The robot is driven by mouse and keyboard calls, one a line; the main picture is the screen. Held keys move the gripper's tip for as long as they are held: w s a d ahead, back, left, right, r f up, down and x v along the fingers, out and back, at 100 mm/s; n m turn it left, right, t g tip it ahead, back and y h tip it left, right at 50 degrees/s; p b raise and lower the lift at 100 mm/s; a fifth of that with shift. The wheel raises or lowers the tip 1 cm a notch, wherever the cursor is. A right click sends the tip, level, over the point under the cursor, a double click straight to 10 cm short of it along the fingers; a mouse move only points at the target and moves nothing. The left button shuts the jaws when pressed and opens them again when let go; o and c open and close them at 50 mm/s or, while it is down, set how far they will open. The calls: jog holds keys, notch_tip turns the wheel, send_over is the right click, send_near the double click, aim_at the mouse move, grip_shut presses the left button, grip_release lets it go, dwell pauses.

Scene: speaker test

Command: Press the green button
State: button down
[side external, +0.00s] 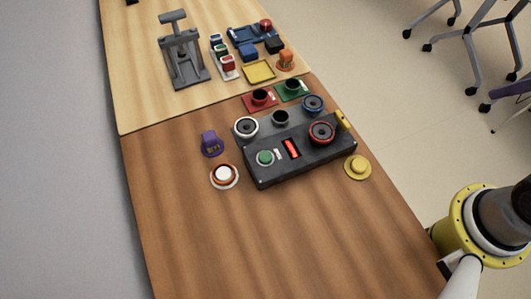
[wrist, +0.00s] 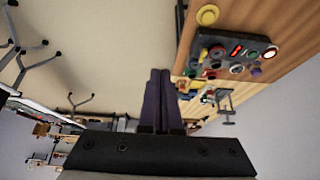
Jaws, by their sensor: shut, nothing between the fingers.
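In the wrist view the box (wrist: 216,40) is at the upper right, with the small green button (wrist: 250,52) beside a red lit display. My gripper (wrist: 158,72) shows only in the wrist view, its two dark fingers together and empty. It is well apart from the box. In the side external view only part of my arm shows at the lower right, and the gripper is out of frame.
The box carries a red-ringed dial (side external: 321,132) and a red display (side external: 292,148). A white button with an orange ring (side external: 224,175), a purple piece (side external: 211,144) and a yellow knob (side external: 357,166) stand nearby. A grey press (side external: 184,52) is behind. The front wood is clear.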

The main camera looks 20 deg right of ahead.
jog(key=w+a+r+m+t+y, duration=0.1)
jog(key=w+a+r+t, duration=0.15)
jog(key=w, duration=0.35)
jog(key=w+a+r+m+t+y, duration=0.1)
jog(key=w+a+r+m+t, duration=0.1)
jog(key=w+r, duration=0.3)
jog(key=w+a+f+y, duration=0.2)
jog(key=w+a, duration=0.6)
jog(key=w, duration=0.1)
jog(key=w+a+f+g+y, duration=0.1)
jog(key=w+a+f, duration=0.1)
jog(key=a+f, duration=1.3)
jog(key=s+a+f+n+g, duration=0.1)
jog(key=s+a+f+g, duration=0.1)
jog(key=s+a, duration=0.3)
jog(key=shift+a+f, duration=0.75)
jog(key=shift+f, duration=0.1)
jog(key=shift+f, duration=0.1)
